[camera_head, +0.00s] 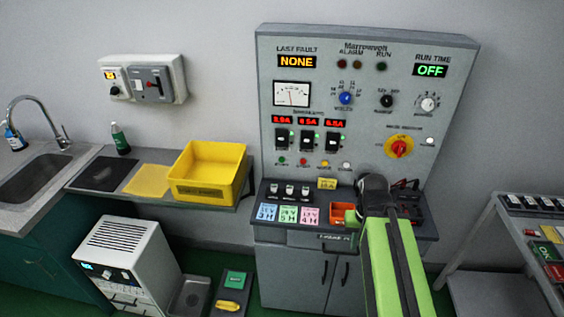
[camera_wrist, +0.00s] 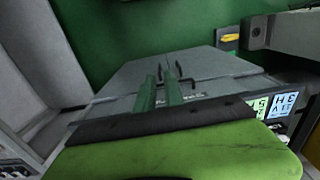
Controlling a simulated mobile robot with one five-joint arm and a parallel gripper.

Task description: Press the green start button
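The control panel (camera_head: 365,65) stands upright against the wall in the head view. A small green button (camera_head: 281,160) is at the left end of its lower row, with red (camera_head: 303,161), yellow (camera_head: 325,163) and white (camera_head: 346,165) ones to its right. Their labels are too small to read. My green arm reaches up over the console shelf, right of and below that row. The wrist view shows my gripper (camera_wrist: 160,90) with two green fingers close together, a narrow gap between them and nothing held. The green button is not in the wrist view.
Below the panel, a shelf holds switches, coloured cards (camera_head: 289,214) and an orange bin (camera_head: 342,213). A red knob on a yellow disc (camera_head: 399,147) is at the panel's right. A yellow crate (camera_head: 208,172) sits on the left counter. A rack (camera_head: 525,235) stands right.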

